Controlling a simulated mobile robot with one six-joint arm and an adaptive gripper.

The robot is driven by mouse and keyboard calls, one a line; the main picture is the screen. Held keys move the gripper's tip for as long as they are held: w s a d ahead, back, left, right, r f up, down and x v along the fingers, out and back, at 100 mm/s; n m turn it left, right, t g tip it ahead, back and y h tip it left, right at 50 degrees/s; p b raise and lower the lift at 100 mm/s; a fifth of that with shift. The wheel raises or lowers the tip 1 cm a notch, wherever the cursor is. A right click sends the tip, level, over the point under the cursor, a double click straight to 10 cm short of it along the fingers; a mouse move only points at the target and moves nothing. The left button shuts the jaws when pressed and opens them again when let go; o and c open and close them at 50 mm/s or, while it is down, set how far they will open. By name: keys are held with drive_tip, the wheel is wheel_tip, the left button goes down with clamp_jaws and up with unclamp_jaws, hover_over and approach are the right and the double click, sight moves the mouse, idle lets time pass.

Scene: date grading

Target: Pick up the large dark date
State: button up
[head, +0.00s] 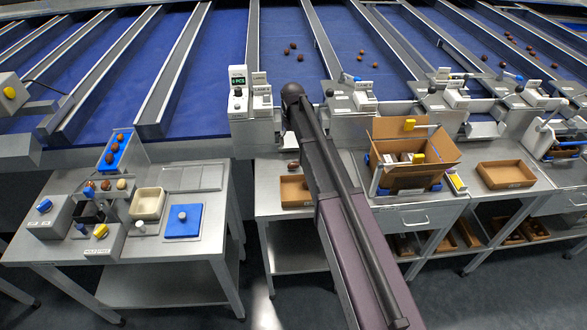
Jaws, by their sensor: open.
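Several brown dates (112,151) lie in a blue sloped chute on the left bench. Below it, two dark dates (105,184) and a paler one (121,184) sit in a row on a small fixture. Another dark date (293,166) shows just behind a shallow cardboard tray (294,204), close to my arm. I cannot tell which one is the large dark date. My arm reaches up from the bottom right across the middle bench. My gripper does not show; the arm's dark far joint is the last part visible.
The left bench (150,258) carries a cream bin (147,204), a blue pad (184,222) and a grey panel (193,178). An open cardboard box (405,178) stands right of my arm, with another tray (506,175) beyond. Blue sorting lanes (213,70) with scattered dates run behind.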

sight(293, 163)
drive_tip(key=shift+f+b, duration=3.3)
drive_tip(key=shift+f, duration=0.3)
drive_tip(key=shift+d+f+b, duration=0.1)
drive_tip(key=shift+f+b, duration=2.5)
drive_tip(key=c, duration=0.6)
